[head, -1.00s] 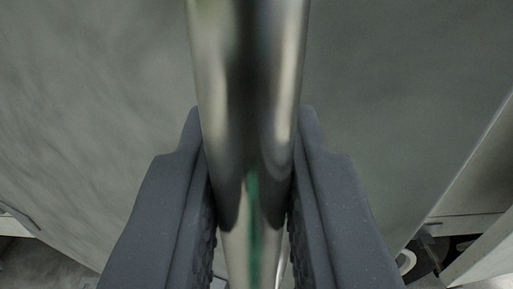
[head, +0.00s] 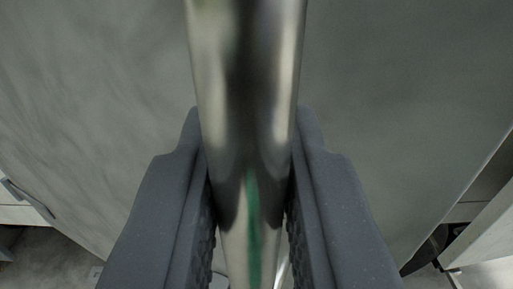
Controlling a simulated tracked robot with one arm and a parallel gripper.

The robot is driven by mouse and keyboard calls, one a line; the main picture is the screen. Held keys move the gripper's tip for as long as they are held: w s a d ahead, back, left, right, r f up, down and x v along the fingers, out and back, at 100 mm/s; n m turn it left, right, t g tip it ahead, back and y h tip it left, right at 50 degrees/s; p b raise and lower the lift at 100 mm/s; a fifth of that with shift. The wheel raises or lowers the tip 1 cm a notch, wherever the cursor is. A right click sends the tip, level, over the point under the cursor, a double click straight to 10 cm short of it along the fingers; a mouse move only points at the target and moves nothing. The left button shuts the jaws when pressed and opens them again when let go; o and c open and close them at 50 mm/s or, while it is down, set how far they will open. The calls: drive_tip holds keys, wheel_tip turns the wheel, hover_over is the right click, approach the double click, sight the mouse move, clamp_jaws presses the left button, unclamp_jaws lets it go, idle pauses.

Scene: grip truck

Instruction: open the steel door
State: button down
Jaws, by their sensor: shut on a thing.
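A shiny metal handle bar (head: 249,75) runs down the middle of the head view, very close to the camera. My gripper (head: 249,160) is shut on it, with one dark grey finger on each side touching the bar. The grey steel door (head: 400,110) fills most of the view behind the bar. Its lower edges show at the lower left and at the right. The handle's mounts and the door's hinges are not in view.
At the lower left a pale cabinet part (head: 22,212) and floor (head: 50,255) show past the door edge. At the right a light panel (head: 485,235) stands beyond the door edge, with a dark object (head: 428,250) near it.

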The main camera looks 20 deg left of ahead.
drive_tip(key=shift+s+a, duration=0.15)
drive_tip(key=shift+s, duration=0.45)
drive_tip(key=s+a+b, duration=0.1)
drive_tip(key=s+b, duration=0.2)
drive_tip(key=s, duration=0.3)
drive_tip(key=shift+s+a+b, duration=0.25)
drive_tip(key=shift+a+b, duration=0.15)
drive_tip(key=c, duration=1.3)
unclamp_jaws()
drive_tip(key=shift+w, duration=0.1)
drive_tip(key=b+v, duration=0.4)
drive_tip(key=v, duration=0.6)
drive_tip(key=shift+b, duration=0.35)
